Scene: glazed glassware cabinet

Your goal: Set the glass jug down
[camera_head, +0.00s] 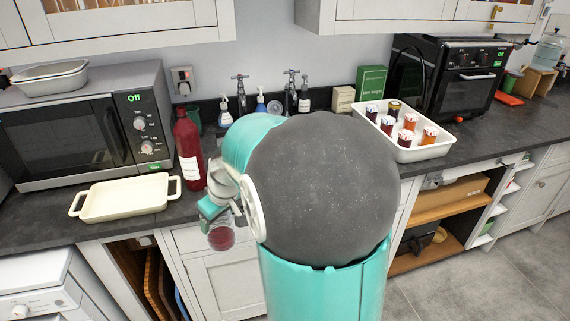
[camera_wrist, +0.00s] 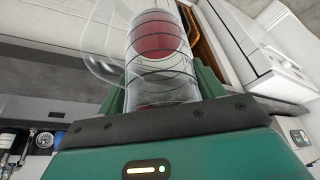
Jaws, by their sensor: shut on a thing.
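The glass jug (camera_wrist: 165,88) is clear with thin dark rings and a handle at its left, and dark red shows in it in the wrist view. My gripper (camera_wrist: 160,105) is shut on the jug, with its green fingers at either side of the glass. In the head view my gripper (camera_head: 214,212) is at the front edge of the dark countertop (camera_head: 50,222), and the jug (camera_head: 221,238) is just below it, in front of the cabinet doors. My arm hides the middle of the counter and most of the sink.
A red bottle (camera_head: 189,152) stands close behind my gripper. A cream baking dish (camera_head: 122,199) lies left of it, before the microwave (camera_head: 90,130). A white tray (camera_head: 425,148) of several jars is at the right, near a black oven (camera_head: 462,80). Little bare counter shows near the gripper.

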